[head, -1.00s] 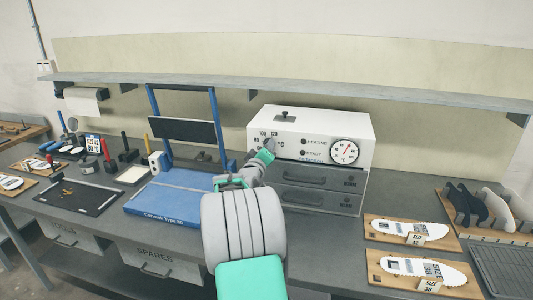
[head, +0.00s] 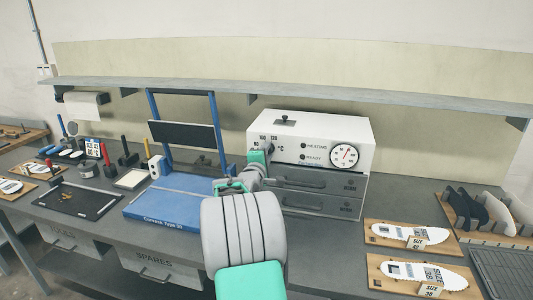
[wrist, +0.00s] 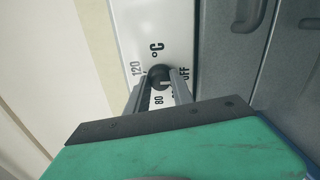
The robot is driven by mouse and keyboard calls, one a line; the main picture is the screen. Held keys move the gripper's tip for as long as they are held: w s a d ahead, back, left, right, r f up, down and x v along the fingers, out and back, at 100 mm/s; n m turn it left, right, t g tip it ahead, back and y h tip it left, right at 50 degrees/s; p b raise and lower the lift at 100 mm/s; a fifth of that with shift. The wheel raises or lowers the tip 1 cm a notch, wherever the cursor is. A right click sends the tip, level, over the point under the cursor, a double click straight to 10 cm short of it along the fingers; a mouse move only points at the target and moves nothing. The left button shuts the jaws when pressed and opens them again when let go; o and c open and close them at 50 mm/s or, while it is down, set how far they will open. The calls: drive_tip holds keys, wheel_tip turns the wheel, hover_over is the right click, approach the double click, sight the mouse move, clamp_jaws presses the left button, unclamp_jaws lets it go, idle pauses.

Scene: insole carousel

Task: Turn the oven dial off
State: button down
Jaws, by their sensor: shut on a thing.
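The white oven (head: 310,120) stands on the bench with a temperature scale at the left of its front. The black oven dial (wrist: 159,75) shows in the wrist view between my two fingers, with 120, 80, °C and "off" printed around it. A pale mark shows on the knob's lower side, but its exact setting is hard to read. My gripper (head: 268,152) is at the oven front and largely hides the dial in the head view. In the wrist view my gripper (wrist: 160,84) is shut on the knob, one finger on each side.
A round gauge (head: 344,155) and two lamps labelled heating and ready sit right of the dial. Grey drawers (head: 318,190) lie below. A blue press (head: 172,200) stands close on the left. Insole boards (head: 410,236) lie at right, and a shelf (head: 300,92) runs above.

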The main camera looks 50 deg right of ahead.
drive_tip(key=shift+f+n, duration=0.1)
drive_tip(key=shift+n, duration=0.2)
drive_tip(key=c, duration=1.1)
unclamp_jaws()
drive_tip(key=b+v, duration=0.1)
drive_tip(key=v, duration=0.7)
drive_tip(key=shift+b, duration=0.4)
drive_tip(key=shift+d, duration=0.1)
